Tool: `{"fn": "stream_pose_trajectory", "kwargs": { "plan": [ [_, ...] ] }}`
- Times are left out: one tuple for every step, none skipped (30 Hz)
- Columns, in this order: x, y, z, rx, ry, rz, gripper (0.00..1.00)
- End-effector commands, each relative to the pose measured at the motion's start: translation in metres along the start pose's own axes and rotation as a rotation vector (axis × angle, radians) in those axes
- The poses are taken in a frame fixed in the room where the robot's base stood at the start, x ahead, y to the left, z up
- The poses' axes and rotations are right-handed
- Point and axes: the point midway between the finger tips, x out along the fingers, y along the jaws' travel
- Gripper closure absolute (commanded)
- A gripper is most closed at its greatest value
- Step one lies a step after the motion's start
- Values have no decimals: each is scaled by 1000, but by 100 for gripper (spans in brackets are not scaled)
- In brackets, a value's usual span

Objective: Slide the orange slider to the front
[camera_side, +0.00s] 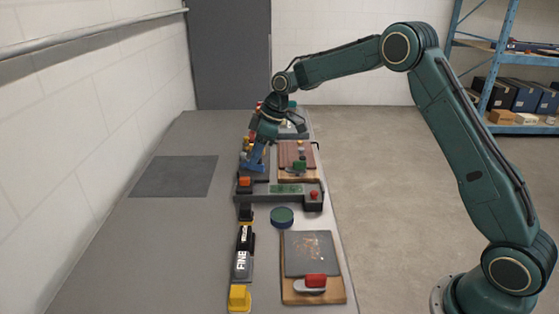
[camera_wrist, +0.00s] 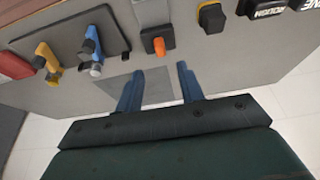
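A small orange piece (camera_side: 245,182), which looks like the slider, sits at the left end of a dark grey console. In the wrist view the orange piece (camera_wrist: 158,46) shows on the end of a grey block, just beyond the fingertips. My gripper (camera_side: 256,160) hangs pointing down, just behind the orange piece in the side view. In the wrist view my gripper (camera_wrist: 160,68) has its two blue fingers well apart with nothing between them. I cannot tell its exact height above the table. The slider's track is not clearly visible.
The console (camera_side: 270,200) also carries a green display and a red button (camera_side: 314,195). A board with a red handle (camera_side: 316,281), a round green knob (camera_side: 282,215) and a black-and-yellow switch (camera_side: 243,250) stand nearer. Blue and yellow levers (camera_wrist: 48,56) are close by.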

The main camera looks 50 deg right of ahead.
Motion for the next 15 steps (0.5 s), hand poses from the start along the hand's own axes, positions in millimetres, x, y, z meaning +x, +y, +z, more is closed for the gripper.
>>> {"fn": "stream_pose_trajectory", "kwargs": {
  "plan": [
    [10, -1, 0, 0, -2, -4, 62],
    [14, -1, 0, 0, -2, -4, 62],
    [20, -1, 0, 0, -1, -3, 62],
    [25, -1, 0, 0, -2, -3, 62],
    [30, -1, 0, 0, -3, -3, 62],
    [36, -1, 0, 0, -2, -2, 62],
    [40, -1, 0, -1, -1, -2, 62],
    [45, -1, 0, -1, -1, -2, 62],
    [50, -1, 0, -1, -2, -2, 62],
    [54, -1, 0, -1, -1, -2, 62],
    [58, -1, 0, -1, -1, -1, 62],
    [63, -1, 0, -1, -1, -1, 62],
    [66, -1, 0, -1, -1, -1, 62],
    [69, -1, 0, -1, -1, -1, 62],
    [72, -1, 0, -1, -1, -1, 62]
  ]
}}
